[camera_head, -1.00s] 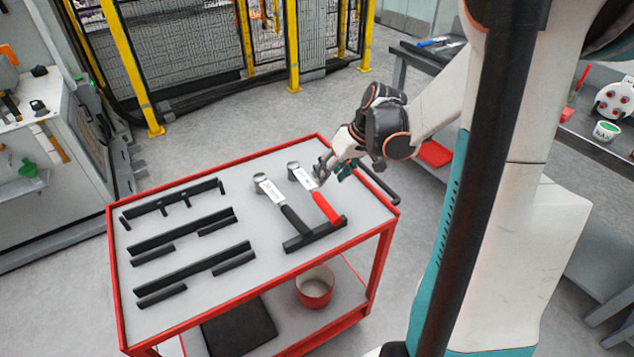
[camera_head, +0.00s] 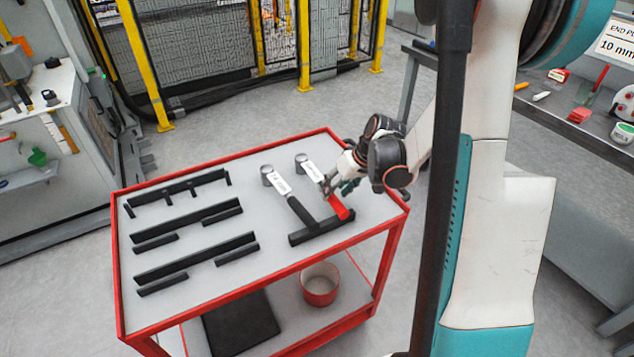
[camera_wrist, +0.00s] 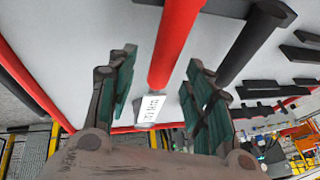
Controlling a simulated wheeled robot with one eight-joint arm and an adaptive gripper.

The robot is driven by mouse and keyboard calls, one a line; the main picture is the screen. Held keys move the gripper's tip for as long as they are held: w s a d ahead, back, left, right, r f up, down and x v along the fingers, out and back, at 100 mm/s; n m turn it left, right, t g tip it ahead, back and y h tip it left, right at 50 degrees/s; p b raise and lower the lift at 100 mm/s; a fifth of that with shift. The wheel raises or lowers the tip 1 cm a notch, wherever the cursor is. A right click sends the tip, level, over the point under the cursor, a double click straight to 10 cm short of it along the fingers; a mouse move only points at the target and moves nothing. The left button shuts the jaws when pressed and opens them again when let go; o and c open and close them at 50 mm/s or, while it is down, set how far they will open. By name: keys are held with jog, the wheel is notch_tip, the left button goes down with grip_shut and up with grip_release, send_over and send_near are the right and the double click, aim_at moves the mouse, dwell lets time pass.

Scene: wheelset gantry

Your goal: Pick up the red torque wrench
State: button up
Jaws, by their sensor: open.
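The red torque wrench (camera_head: 338,208) lies on the cart's top tray, its red handle toward the front and resting on a black rail. Its white label and round head point toward the back. My gripper (camera_head: 334,184) is over the wrench near the join of label and handle and hides part of it. In the wrist view my gripper (camera_wrist: 158,95) is open, with one green-padded finger on each side of the red handle (camera_wrist: 177,40) and white label. I cannot tell whether either finger touches it. A black-handled wrench (camera_head: 290,195) lies just to the left.
The cart (camera_head: 160,327) has a raised red rim. Black rails and blocks (camera_head: 190,215) fill its left half. A red-rimmed bucket (camera_head: 320,285) stands on the lower shelf. A workbench (camera_head: 560,110) with tools is at the right. A yellow-posted fence (camera_head: 302,45) stands behind.

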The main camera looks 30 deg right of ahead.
jog(key=b+x, duration=0.1)
jog(key=x, duration=0.3)
jog(key=shift+s+a+f, duration=0.1)
jog(key=shift+a+f, duration=0.05)
jog(key=shift+a, duration=0.05)
grip_shut()
